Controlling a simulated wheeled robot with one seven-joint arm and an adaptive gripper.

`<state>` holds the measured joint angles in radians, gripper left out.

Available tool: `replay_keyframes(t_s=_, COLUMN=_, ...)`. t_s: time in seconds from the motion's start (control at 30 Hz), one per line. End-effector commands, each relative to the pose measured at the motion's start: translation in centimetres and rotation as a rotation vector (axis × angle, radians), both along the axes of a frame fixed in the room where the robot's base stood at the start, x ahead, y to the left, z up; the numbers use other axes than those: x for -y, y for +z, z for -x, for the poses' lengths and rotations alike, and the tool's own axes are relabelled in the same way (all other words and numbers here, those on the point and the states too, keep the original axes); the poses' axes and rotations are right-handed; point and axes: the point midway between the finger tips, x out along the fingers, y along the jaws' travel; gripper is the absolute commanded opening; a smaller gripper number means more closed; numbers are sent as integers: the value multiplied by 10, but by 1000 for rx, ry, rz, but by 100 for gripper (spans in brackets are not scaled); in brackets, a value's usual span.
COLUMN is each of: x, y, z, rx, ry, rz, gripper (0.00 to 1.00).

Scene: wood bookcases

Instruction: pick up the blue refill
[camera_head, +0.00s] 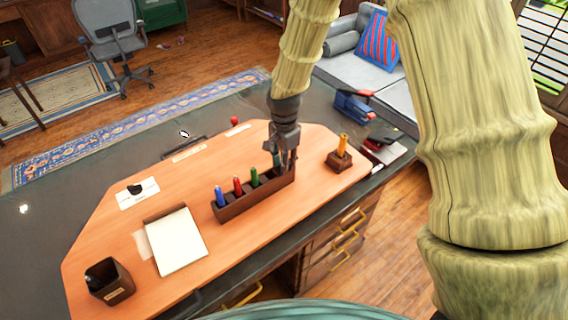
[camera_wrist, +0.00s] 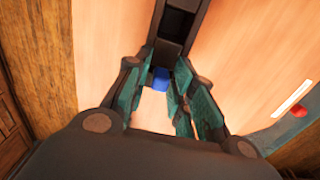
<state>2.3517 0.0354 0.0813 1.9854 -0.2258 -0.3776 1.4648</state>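My gripper (camera_head: 284,162) points down over the right end of the dark wooden pen holder (camera_head: 232,211) on the desk. In the wrist view, its two teal-padded fingers (camera_wrist: 165,82) are apart, with a small blue piece (camera_wrist: 160,78) between their tips. It looks like the blue refill, but its lower part is hidden and contact with the pads is not clear. In the head view, my gripper hides this spot. A blue pen-like item (camera_head: 219,196) stands at the holder's left end, followed by a red one (camera_head: 238,186) and a green one (camera_head: 255,177).
A notepad (camera_head: 179,241) and a dark cup (camera_head: 109,281) are on the left. A blue stapler-like object (camera_head: 352,105) sits farther back. The desk's middle left is mostly clear.

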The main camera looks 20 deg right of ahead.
Motion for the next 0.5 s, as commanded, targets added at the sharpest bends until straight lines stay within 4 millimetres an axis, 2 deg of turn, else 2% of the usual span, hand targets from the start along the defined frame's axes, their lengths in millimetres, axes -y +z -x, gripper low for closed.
replay_keyframes(t_s=0.03, x=0, y=0, z=0, rx=0, ry=0, rz=0, gripper=9)
replay_keyframes(t_s=0.07, x=0, y=0, z=0, rx=0, ry=0, rz=0, gripper=4)
replay_keyframes(t_s=0.5, x=0, y=4, z=0, rx=0, ry=0, rz=0, gripper=4)
